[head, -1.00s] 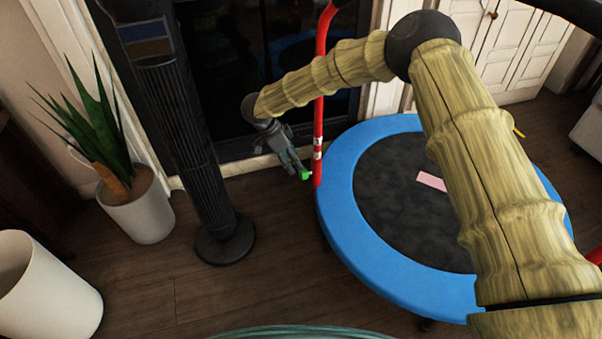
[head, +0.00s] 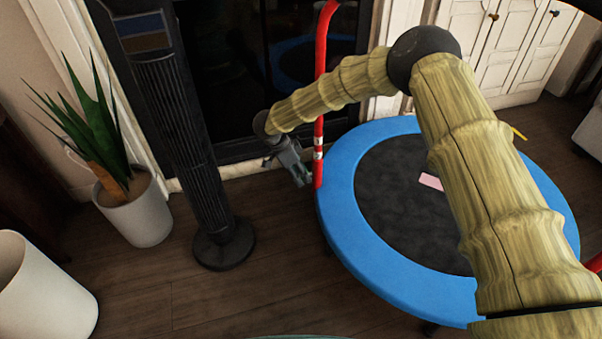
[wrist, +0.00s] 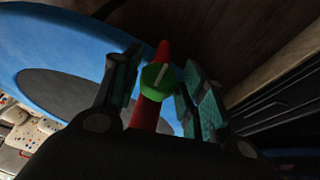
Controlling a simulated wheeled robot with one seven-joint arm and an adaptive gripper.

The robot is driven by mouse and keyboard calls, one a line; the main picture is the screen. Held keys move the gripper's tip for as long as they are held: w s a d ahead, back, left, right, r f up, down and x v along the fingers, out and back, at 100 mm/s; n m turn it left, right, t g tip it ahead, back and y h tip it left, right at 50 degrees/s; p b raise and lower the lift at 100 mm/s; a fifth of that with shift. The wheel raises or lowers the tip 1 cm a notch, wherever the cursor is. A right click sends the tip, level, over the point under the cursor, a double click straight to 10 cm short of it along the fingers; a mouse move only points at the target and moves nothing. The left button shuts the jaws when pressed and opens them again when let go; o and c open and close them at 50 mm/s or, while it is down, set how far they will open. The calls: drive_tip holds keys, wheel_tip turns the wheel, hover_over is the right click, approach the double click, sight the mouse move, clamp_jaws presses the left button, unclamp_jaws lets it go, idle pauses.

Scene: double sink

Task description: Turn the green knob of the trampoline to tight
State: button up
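The green knob (wrist: 155,82) shows in the wrist view, with a pale line across its face. It sits on the red post (wrist: 147,113) of the trampoline, which also shows in the head view (head: 320,110). My gripper (wrist: 160,78) is open, with one teal-padded finger on each side of the knob. The left finger is apart from it; the right is closer, and I cannot tell if it touches. In the head view my gripper (head: 303,176) is beside the post and the knob is hidden. The trampoline (head: 385,275) has a blue rim and dark mat.
A dark tower fan (head: 180,120) stands left of my gripper. A potted plant (head: 140,215) and a white bin (head: 45,300) are farther left. A dark glass door (head: 230,90) is behind. A pink card (head: 430,182) lies on the mat. Wooden floor is clear in front.

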drive_tip(key=c, duration=0.5)
drive_tip(key=shift+o, duration=0.2)
